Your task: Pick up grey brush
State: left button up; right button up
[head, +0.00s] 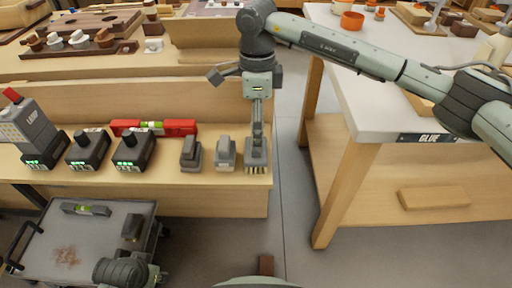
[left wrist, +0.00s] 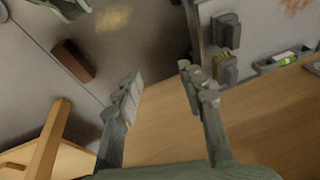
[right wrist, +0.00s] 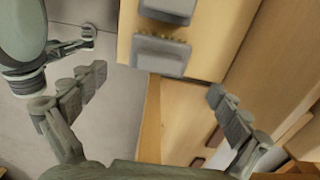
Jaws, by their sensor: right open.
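A grey brush (head: 256,153) with pale bristles sits at the right end of a row on the wooden bench in the head view. It also shows ahead of the fingers in the right wrist view (right wrist: 160,57). My right gripper (head: 257,118) points down over it in the head view; its fingers (right wrist: 150,100) are open and apart, with nothing between them. My left gripper (left wrist: 159,90) is open and empty in its wrist view. That view also shows a grey block with bristles (left wrist: 225,70) beside another grey block (left wrist: 225,27).
Two grey blocks (head: 190,153) (head: 225,153) stand left of the brush, then dark chargers (head: 133,152) and a red level (head: 180,127). A cart (head: 45,250) holds a level (head: 86,209) and a dark block (head: 131,228). A white-topped table (head: 370,110) stands right, across a clear floor gap.

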notch_tip(320, 180, down, 5)
jog(key=shift+s+a+f+p, duration=0.1)
jog(key=shift+a+f+p, duration=0.05)
jog(key=shift+p, duration=0.2)
pick_arm(q)
jog(key=shift+d+x, duration=0.25)
jog(key=shift+x, duration=0.9)
jog(key=shift+s, duration=0.1)
pick_arm(e)
jog(key=shift+c, duration=0.5)
